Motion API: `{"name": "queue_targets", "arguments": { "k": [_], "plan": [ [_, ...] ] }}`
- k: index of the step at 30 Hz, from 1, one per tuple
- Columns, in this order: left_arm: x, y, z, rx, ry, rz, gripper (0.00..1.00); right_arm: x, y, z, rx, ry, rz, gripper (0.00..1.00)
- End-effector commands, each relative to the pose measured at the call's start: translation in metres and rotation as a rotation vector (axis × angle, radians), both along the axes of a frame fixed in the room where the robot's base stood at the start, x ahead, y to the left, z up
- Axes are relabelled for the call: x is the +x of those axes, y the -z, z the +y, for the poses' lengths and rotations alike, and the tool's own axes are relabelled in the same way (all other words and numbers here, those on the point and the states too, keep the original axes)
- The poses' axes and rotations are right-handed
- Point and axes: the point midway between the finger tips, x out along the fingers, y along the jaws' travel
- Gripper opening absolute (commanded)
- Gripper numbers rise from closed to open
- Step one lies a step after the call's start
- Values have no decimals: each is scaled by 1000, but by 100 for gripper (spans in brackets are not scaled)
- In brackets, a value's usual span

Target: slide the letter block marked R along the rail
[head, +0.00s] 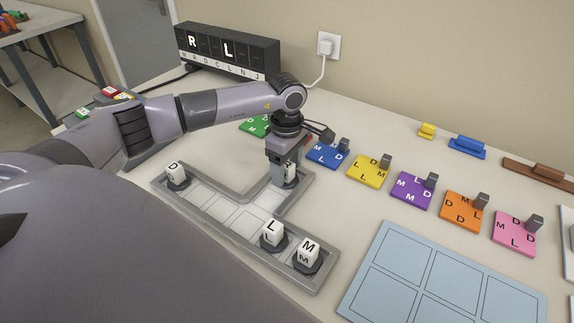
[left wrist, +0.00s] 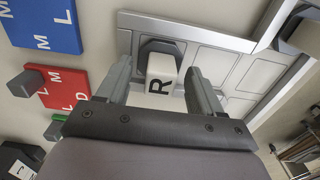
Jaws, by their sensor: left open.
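The white letter block marked R (left wrist: 160,80) stands on a dark round base in the grey rail tray (left wrist: 210,30), at the end of its short side branch. My left gripper (left wrist: 157,85) is open, with one finger on each side of the R block; I cannot tell whether they touch it. In the head view my left gripper (head: 283,170) points down over the branch of the rail tray (head: 235,187) and mostly hides the R block. Blocks D (head: 176,172), L (head: 273,233) and M (head: 308,253) stand in the long part of the tray. My right gripper is not in view.
Colored lettered tiles with grey posts, such as the blue one (head: 326,155) and yellow one (head: 368,172), line the table behind the tray. A light blue panel (head: 400,262) lies at the front right. A black display (head: 230,50) shows R and L.

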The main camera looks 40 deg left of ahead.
Motion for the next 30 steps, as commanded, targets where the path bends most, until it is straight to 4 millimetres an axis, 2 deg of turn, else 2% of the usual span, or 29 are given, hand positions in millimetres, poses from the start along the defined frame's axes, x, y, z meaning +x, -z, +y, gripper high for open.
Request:
{"name": "queue_targets", "arguments": {
  "k": [5, 19, 23, 30],
  "plan": [
    [0, -14, 0, 0, -2, -1, 66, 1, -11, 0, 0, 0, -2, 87],
    [0, -74, -1, -1, -12, -2, 66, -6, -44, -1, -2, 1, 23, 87],
    [0, -80, -1, -1, -14, -2, 66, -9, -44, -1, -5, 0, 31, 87],
    [0, -80, -1, -1, -15, -2, 66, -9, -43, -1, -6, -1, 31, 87]
  ]
}}
